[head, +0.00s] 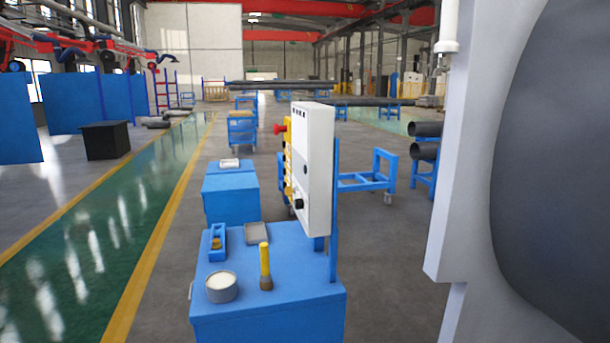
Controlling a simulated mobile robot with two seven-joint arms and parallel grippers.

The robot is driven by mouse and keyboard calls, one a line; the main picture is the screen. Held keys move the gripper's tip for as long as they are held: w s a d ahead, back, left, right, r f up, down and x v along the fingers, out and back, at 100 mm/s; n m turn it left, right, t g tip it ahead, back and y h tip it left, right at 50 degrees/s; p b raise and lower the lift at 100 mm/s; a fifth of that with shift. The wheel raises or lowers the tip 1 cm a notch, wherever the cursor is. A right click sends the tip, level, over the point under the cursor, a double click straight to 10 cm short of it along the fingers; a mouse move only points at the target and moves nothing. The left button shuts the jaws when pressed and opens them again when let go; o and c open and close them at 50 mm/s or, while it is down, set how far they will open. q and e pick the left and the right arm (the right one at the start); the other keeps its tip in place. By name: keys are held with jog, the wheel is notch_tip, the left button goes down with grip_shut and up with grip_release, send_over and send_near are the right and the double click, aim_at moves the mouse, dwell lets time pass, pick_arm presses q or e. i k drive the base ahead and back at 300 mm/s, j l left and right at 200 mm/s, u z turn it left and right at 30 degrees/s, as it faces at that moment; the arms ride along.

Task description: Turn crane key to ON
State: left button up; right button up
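A white control box (316,168) stands upright on a blue post (334,255) above a blue cabinet. Its narrow front side carries a black knob (299,204) near the bottom, which may be the crane key; its ON or OFF position is too small to read. A small dark round part (306,168) sits higher on the box. A yellow pendant (288,160) with a red button (279,129) is on the box's left side. Neither of my grippers is in view.
The blue cabinet (305,312) holds a round tin (221,288), a yellow-handled brush (265,265), a blue caddy (217,240) and a grey tray (257,233). A large pale structure with a dark curved face (555,160) fills the right. The green walkway (100,235) at left is clear.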

aim_at(288, 192)
jog(key=i+j+z, duration=0.1)
jog(key=z, duration=0.3)
jog(key=j+z, duration=0.35)
jog(key=i+j+z, duration=0.15)
jog(key=j, duration=0.3)
jog(key=j+z, duration=0.2)
jog(key=j, duration=0.2)
jog(key=j+z, duration=0.3)
jog(key=j, duration=4.2)
